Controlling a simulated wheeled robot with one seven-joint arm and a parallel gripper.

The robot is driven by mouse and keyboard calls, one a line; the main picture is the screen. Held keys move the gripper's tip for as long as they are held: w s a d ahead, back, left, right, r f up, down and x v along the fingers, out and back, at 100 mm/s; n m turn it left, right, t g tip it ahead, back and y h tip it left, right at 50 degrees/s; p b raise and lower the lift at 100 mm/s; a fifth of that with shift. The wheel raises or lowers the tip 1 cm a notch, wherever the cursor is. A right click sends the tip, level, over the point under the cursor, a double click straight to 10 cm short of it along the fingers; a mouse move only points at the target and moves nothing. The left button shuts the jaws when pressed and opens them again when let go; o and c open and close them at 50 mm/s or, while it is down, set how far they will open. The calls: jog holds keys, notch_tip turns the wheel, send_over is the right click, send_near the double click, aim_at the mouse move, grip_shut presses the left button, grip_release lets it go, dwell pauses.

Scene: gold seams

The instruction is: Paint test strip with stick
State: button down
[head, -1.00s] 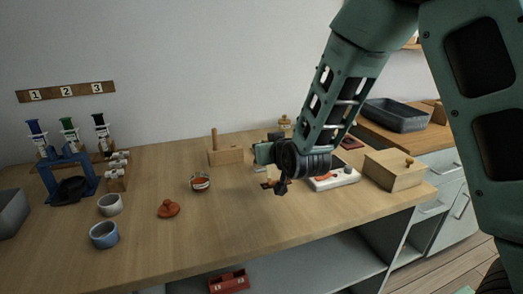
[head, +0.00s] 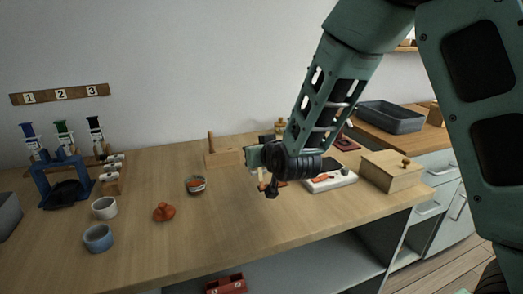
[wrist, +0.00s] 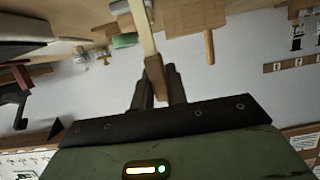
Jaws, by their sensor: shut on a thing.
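My gripper (head: 262,174) is shut on a pale wooden stick (wrist: 143,30), which shows between the two dark fingers in the wrist view. In the head view the stick is a small light piece below the jaws, above the table. A small jar (head: 195,185) with reddish content stands open to the left of my gripper. An orange-red knobbed lid (head: 164,212) lies in front of it. A white board (head: 343,183) with an orange-red piece on it lies to the right, partly behind my arm. I cannot tell which thing is the test strip.
A wooden block with an upright peg (head: 222,157) stands behind the jar. A wooden box (head: 391,173) stands at the right table end. A white cup (head: 104,208), a blue cup (head: 98,239) and a blue rack (head: 62,181) are at left.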

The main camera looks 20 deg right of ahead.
jog(key=shift+a+f, duration=0.1)
jog(key=shift+a, duration=0.7)
notch_tip(320, 180, up, 6)
jog(key=p, duration=0.4)
notch_tip(320, 180, up, 3)
jog(key=shift+r+p, duration=0.1)
jog(key=shift+p, duration=1.15)
